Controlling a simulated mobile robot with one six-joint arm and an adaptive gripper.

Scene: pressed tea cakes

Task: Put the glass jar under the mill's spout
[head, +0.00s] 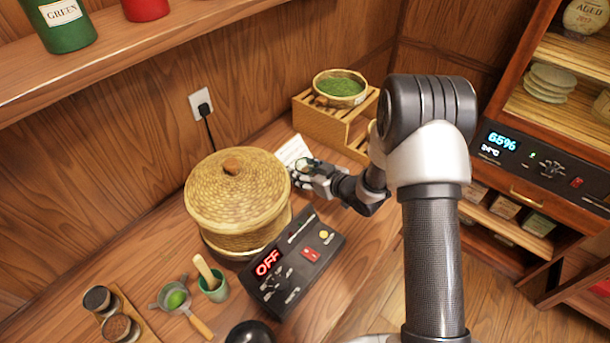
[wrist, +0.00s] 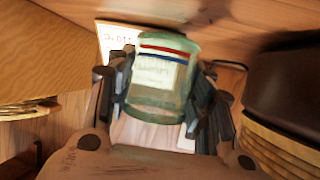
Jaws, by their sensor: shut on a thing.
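My gripper (head: 306,172) is beside the woven basket, at its right in the head view. In the wrist view, its two fingers are shut on a greenish glass jar (wrist: 160,82). The jar has a pale label and a red and blue stripe near one end. The fingers press its left and right sides. In the head view the jar is small and mostly hidden by my gripper. I cannot make out a mill or a spout in either view.
A lidded woven basket (head: 237,197) and a control panel (head: 291,262) reading OFF stand left of and below my gripper. A white card (head: 294,151) is just behind it. A slatted wooden step (head: 322,122) holds a bowl of green leaves (head: 340,88). A cup, strainer and small jars stand lower left.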

